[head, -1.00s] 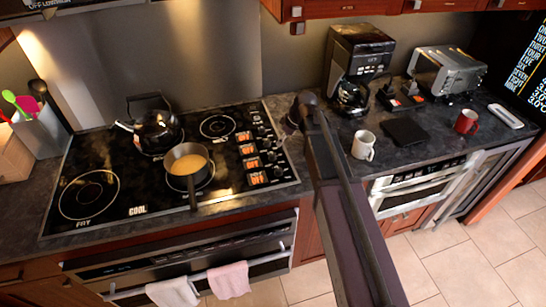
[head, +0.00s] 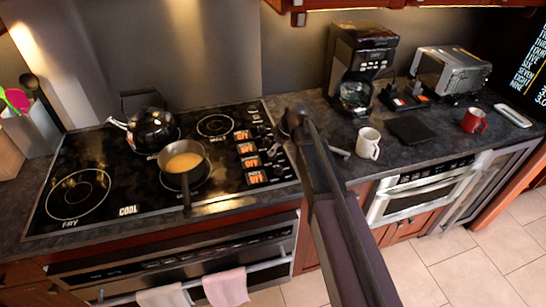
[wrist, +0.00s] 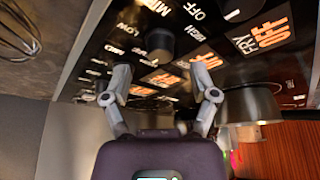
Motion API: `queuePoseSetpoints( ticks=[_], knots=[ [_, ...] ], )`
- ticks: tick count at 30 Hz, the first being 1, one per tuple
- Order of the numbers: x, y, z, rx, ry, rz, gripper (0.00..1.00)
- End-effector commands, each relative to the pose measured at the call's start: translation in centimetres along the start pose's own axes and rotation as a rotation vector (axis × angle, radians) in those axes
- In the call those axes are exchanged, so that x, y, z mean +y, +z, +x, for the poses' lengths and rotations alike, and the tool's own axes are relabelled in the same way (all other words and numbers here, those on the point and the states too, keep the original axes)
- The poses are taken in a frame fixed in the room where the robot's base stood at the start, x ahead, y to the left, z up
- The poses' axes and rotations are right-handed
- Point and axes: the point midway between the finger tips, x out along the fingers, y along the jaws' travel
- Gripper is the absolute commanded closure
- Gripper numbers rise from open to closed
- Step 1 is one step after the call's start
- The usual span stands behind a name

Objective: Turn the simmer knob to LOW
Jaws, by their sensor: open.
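The black cooktop (head: 130,232) has a column of orange OFF displays (head: 246,148) near its right edge, with dark knobs beside them. In the wrist view a round black knob (wrist: 160,43) stands just beyond my fingertips, with LOW, MED and HIGH lettering and an orange OFF display around it. I cannot read which burner this knob serves. My gripper (wrist: 162,76) is open and empty, its fingers apart and short of the knob. In the head view my gripper (head: 292,122) is at the cooktop's right edge, and my arm hides part of the knob area.
A pan of yellow-orange food (head: 183,164) and a kettle (head: 152,130) stand on the cooktop. A white mug (head: 368,143), dark mat (head: 410,130), coffee maker (head: 358,65), toaster oven (head: 452,72) and red mug (head: 473,120) are on the right counter.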

Motion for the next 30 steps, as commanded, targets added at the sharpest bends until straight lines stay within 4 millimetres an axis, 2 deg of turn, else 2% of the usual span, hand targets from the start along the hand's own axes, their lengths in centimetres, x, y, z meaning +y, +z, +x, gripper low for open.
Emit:
queuePoseSetpoints(
  ticks=[3,10,26,30],
  knots=[
    [0.0,0.1,1.4,0.000,0.000,-0.001,0.24],
    [0.0,0.0,2.7,0.000,0.000,-0.001,0.24],
    [0.0,0.0,3.1,0.000,0.000,0.000,0.24],
    [0.0,0.0,3.0,0.000,0.000,0.000,0.66]
  ],
)
